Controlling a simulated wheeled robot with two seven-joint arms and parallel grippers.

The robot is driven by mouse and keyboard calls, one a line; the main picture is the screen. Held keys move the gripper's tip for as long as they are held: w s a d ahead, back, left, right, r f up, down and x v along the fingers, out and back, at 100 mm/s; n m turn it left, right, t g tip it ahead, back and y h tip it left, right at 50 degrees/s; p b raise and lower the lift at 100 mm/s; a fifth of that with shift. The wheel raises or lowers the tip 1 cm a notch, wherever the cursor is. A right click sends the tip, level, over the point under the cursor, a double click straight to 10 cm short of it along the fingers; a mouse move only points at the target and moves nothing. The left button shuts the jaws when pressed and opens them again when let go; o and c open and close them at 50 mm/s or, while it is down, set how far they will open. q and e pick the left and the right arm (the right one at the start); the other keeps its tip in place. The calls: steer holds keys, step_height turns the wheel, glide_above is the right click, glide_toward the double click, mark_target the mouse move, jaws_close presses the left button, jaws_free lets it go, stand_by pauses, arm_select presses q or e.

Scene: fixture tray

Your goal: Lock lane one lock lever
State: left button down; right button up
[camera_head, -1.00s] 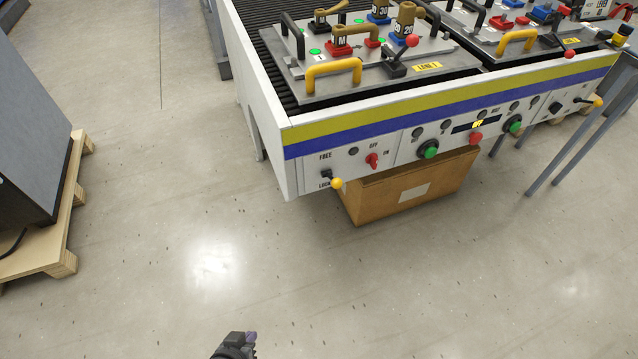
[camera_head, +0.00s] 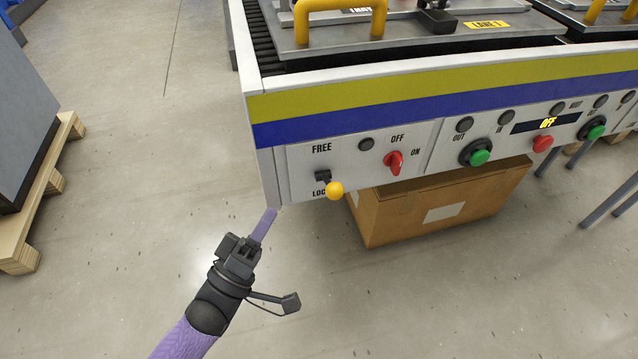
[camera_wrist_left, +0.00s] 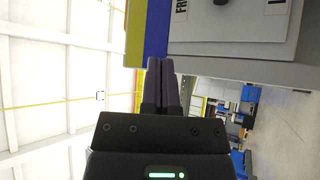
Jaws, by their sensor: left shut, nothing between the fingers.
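The lane one lock lever (camera_head: 335,190) is a black stub with a yellow ball knob, on the white front panel between the words FREE above and LOCK below. The knob covers part of LOCK; whether the lever is at one end of its travel I cannot tell. My left gripper (camera_head: 266,222) is shut and empty, just left of and below the lever, apart from it. In the left wrist view the closed fingers (camera_wrist_left: 162,80) point at the panel's edge; the lever knob is not clearly seen there. My right gripper is not in view.
A red OFF/ON switch (camera_head: 394,163) sits right of the lever, then a green button (camera_head: 479,153) and a red button (camera_head: 542,144). A cardboard box (camera_head: 400,215) stands under the bench. A wooden pallet (camera_head: 45,195) is at left. The floor between is clear.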

mark_target(329, 183)
arm_select(q)
steer(key=w+d+r+b, duration=0.2)
steer(key=w+d+b, duration=0.2)
steer(key=d, duration=0.3)
steer(key=shift+w+d, duration=0.2)
steer(key=shift+w, duration=0.55)
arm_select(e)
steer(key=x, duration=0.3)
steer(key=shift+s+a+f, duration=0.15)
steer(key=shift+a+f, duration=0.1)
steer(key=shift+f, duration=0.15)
arm_select(q)
steer(key=shift+r, duration=0.1)
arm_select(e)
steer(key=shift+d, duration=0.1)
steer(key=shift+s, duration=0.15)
arm_select(q)
steer(key=shift+s+f+m+h+b, duration=0.15)
steer(key=shift+f+m+h+b, duration=0.15)
steer(key=shift+m+b, duration=0.2)
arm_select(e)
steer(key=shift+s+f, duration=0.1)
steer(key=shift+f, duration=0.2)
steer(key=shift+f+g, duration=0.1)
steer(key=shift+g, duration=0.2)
